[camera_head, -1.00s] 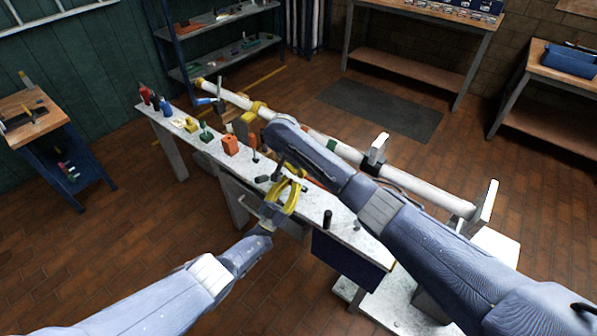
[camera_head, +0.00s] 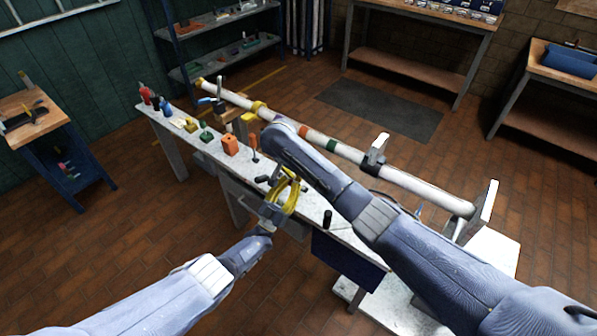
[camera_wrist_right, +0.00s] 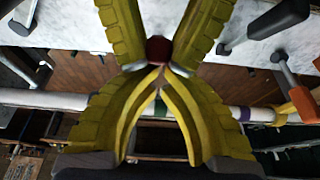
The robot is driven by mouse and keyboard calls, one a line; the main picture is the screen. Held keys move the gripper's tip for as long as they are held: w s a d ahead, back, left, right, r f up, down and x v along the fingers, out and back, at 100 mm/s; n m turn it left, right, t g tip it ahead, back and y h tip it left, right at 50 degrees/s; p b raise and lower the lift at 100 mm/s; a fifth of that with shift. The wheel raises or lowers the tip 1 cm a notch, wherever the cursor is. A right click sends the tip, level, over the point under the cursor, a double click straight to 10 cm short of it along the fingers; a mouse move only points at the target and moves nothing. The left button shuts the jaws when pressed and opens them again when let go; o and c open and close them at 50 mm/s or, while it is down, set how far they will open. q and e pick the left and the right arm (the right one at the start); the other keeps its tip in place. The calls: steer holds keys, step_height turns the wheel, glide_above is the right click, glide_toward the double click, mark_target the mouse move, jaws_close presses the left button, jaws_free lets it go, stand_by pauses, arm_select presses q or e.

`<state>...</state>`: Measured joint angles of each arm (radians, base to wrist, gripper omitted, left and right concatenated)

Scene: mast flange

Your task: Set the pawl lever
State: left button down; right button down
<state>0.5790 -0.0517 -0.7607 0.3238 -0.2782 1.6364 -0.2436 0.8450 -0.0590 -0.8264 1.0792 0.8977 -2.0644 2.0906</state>
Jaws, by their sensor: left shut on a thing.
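My left gripper (camera_head: 286,190) has yellow ribbed fingers and is at the bench's front edge. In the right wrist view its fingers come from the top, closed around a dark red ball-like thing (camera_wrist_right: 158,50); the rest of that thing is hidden. My right gripper (camera_wrist_right: 158,74) points at the left one, its fingertips together just below the ball; whether anything is between them is unclear. A long white mast (camera_head: 345,156) with coloured bands lies behind the bench. A small blue handle (camera_head: 206,101) shows near its far end. I cannot tell which part is the pawl lever.
The narrow bench (camera_head: 218,155) holds an orange block (camera_head: 230,145), a green piece (camera_head: 206,132), a black cylinder (camera_head: 327,218) and several tools at its left end. An upright white plate (camera_head: 485,207) stands at the mast's near end. My right arm covers part of the bench.

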arm_select(q)
steer(key=c, duration=1.2)
jaws_free()
steer(key=shift+w+d+r, duration=0.1)
steer(key=shift+d+r, duration=0.05)
steer(key=shift+c, duration=0.2)
arm_select(e)
steer(key=shift+s+a+f, duration=0.25)
steer(key=shift+s+a, duration=0.05)
steer(key=shift+a, duration=0.1)
